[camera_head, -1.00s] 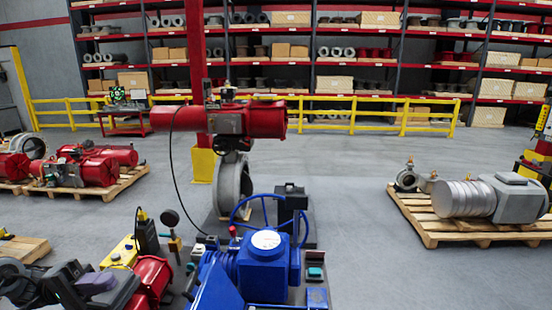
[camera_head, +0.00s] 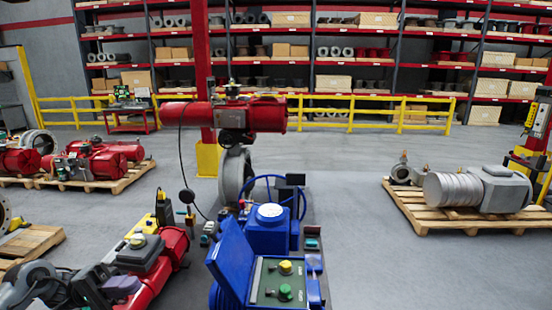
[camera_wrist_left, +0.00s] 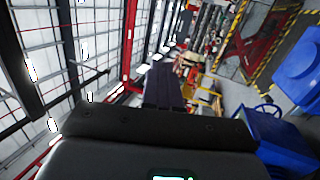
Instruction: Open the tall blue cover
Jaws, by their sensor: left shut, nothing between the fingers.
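The tall blue cover (camera_head: 232,262) stands raised and tilted at the left side of a blue control box in the head view. Beside it, the box's panel (camera_head: 272,290) lies exposed, with a yellow knob (camera_head: 285,267) and a green knob (camera_head: 285,292). My left gripper (camera_head: 122,285) is at the lower left, well to the left of the cover and apart from it. Its dark purple fingers (camera_wrist_left: 163,82) are together and empty in the left wrist view. Blue parts (camera_wrist_left: 280,140) show at the right of that view; I cannot tell whether the cover is among them. My right gripper is not in view.
A blue housing with a white-topped dial (camera_head: 270,211) and a blue handwheel stands behind the box. A red actuator (camera_head: 175,248) lies near my left gripper. A pallet (camera_head: 432,220) with grey equipment stands at the right. Floor between is clear.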

